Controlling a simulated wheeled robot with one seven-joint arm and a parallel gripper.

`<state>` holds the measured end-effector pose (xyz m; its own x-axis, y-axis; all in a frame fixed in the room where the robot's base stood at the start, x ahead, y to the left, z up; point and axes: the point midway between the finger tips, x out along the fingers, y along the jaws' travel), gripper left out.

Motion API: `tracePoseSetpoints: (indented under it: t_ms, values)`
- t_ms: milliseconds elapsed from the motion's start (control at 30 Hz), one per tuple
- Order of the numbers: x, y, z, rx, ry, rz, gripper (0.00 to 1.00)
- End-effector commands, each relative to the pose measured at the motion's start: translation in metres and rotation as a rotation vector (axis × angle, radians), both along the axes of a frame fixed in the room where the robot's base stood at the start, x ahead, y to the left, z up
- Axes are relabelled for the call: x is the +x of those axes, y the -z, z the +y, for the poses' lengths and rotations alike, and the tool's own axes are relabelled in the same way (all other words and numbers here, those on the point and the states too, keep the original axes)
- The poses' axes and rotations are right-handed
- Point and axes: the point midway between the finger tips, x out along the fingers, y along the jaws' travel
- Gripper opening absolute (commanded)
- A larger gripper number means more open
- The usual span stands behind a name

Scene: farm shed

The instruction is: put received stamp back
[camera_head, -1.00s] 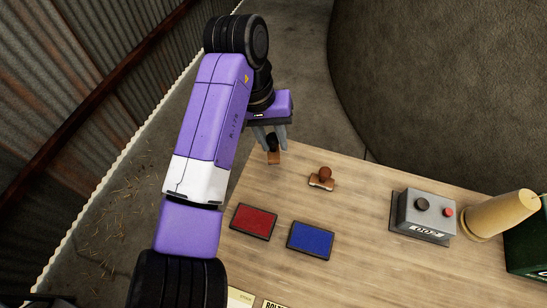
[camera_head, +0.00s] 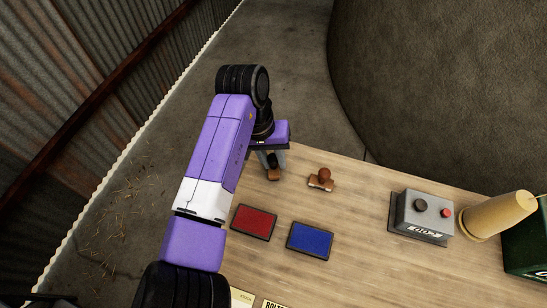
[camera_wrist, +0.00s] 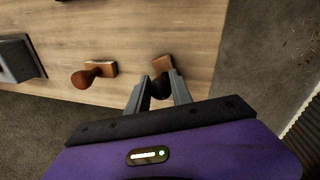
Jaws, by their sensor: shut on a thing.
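My gripper (camera_head: 272,162) is shut on a stamp with a dark round handle and a wooden base (camera_head: 273,174), near the far left edge of the table. In the wrist view the held stamp's dark knob (camera_wrist: 160,88) sits between the fingers, its wooden base (camera_wrist: 164,65) beyond them. I cannot tell whether its base touches the table. A second stamp with a reddish-brown handle (camera_head: 325,174) stands on the table just to the right; it also shows in the wrist view (camera_wrist: 92,73). No lettering is readable on either stamp.
A red ink pad (camera_head: 254,222) and a blue ink pad (camera_head: 310,239) lie in front. A grey box with buttons (camera_head: 420,216), a tan cone (camera_head: 497,215) and a green object (camera_head: 527,240) stand at the right. Papers (camera_head: 272,304) lie at the near edge. The table's middle is clear.

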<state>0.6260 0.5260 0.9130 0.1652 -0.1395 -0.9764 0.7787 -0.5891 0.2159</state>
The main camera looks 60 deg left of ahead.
Motion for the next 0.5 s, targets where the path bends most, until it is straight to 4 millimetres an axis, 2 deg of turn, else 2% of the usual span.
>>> tracePoseSetpoints:
  t_ms: [33, 67, 167, 500]
  values:
    - [0.0002, 0.0022, -0.0004, -0.002, -0.001, 0.0, 0.01]
    - [0.0001, 0.0023, -0.0002, 0.0, -0.001, 0.0, 0.28]
    - [0.0, 0.0019, -0.0002, 0.0, 0.0, 0.0, 0.48]
    - [0.0, 0.0002, 0.0, 0.0, 0.0, 0.0, 0.48]
